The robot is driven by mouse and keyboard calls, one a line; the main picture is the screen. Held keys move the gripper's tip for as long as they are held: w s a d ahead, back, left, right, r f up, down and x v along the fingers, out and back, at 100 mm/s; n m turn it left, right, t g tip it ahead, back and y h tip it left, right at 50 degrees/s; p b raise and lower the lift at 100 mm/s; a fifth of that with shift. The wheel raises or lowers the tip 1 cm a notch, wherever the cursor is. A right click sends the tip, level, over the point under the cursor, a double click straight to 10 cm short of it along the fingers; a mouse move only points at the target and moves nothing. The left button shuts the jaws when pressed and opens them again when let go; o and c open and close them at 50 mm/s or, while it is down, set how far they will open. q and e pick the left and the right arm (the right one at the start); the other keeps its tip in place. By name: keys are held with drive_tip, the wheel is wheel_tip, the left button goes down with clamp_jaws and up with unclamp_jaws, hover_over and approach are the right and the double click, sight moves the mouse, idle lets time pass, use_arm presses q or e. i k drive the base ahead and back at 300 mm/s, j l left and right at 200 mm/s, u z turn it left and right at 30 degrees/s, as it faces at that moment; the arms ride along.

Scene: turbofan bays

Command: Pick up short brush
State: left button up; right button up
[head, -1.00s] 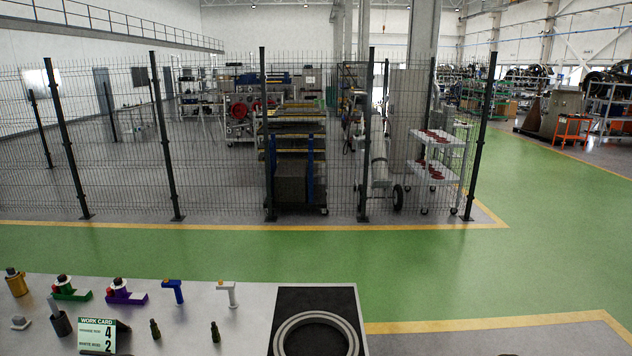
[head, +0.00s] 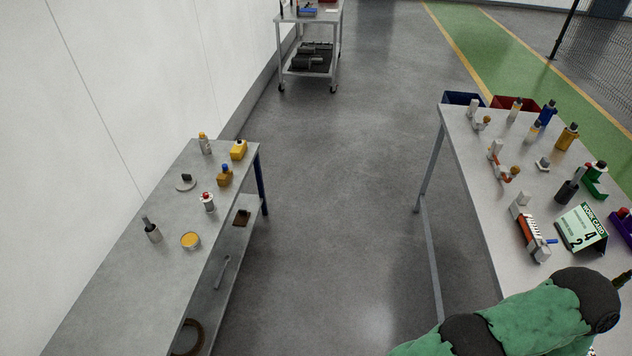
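I cannot single out the short brush with certainty. One small upright piece with a dark stem and grey base (head: 152,230) stands on the left bench (head: 110,285). A dark cylinder with a lighter grey top (head: 568,190) stands on the right table (head: 480,180), beside the work card (head: 582,228). A green-sleeved arm of mine with black joints crosses the lower right corner. Neither gripper can be made out, and nothing is seen held.
The left bench also bears a yellow-topped tin (head: 190,240), a red-topped bottle (head: 208,202) and a yellow block (head: 239,149). Red bin (head: 515,103) and blue bin (head: 462,98) are at the right table's far end. Open floor lies between; a cart (head: 308,45) stands beyond.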

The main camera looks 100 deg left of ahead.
sight(144, 217)
drive_tip(key=u, duration=3.95)
drive_tip(key=i+l+u, duration=0.3)
drive_tip(key=i+u, duration=0.2)
drive_tip(key=i+l+u, duration=0.5)
drive_tip(key=i, duration=0.2)
